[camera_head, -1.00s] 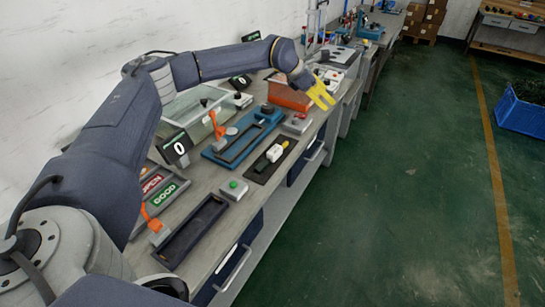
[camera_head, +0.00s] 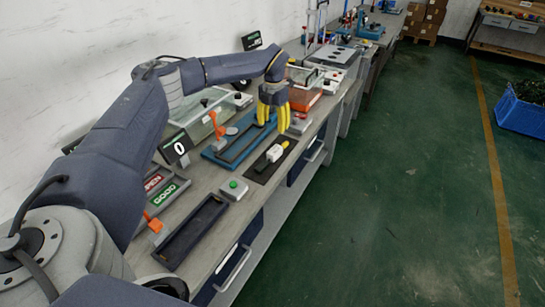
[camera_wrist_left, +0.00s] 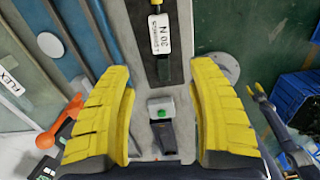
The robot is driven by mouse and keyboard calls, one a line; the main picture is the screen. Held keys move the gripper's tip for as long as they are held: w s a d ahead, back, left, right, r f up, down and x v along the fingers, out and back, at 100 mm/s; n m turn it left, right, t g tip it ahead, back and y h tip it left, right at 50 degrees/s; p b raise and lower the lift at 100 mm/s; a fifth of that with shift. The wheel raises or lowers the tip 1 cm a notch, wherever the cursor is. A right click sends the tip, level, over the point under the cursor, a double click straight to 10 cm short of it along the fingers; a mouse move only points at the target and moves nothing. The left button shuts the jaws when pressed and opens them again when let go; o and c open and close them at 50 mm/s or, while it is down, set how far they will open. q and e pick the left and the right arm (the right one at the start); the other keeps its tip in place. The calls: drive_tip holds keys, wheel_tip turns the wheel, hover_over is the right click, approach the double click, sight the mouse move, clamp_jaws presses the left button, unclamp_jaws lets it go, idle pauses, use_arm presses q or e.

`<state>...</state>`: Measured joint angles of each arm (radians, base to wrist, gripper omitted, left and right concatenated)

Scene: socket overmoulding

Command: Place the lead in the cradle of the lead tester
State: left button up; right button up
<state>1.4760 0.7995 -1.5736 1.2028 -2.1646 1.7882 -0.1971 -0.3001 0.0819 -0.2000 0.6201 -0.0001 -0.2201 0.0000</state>
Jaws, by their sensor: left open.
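The lead (camera_head: 275,153) lies on a black mat at the table's aisle edge. My left gripper (camera_head: 273,122) is open and empty, yellow fingers pointing down, above the bench near the lead. Its fingers (camera_wrist_left: 160,95) flank a grey box with a green button in the wrist view. I cannot tell for sure which fixture is the lead tester. A yellow-tipped dark part, seemingly my right gripper (camera_wrist_left: 256,94), shows small at the wrist view's right.
A blue fixture (camera_head: 212,155) with a long slot and an orange lever lies left of the lead. A long black tray (camera_head: 190,232) and the green-button box (camera_head: 234,188) are nearer. A "0" display (camera_head: 177,147) and GOOD tray (camera_head: 165,194) stand at left.

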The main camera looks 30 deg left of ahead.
sight(273, 151)
use_arm(q)
wheel_tip(273, 151, down, 14)
drive_tip(key=shift+s+f, duration=0.1)
drive_tip(key=shift+f, duration=0.05)
idle(0.7)
clamp_jaws()
idle(0.4)
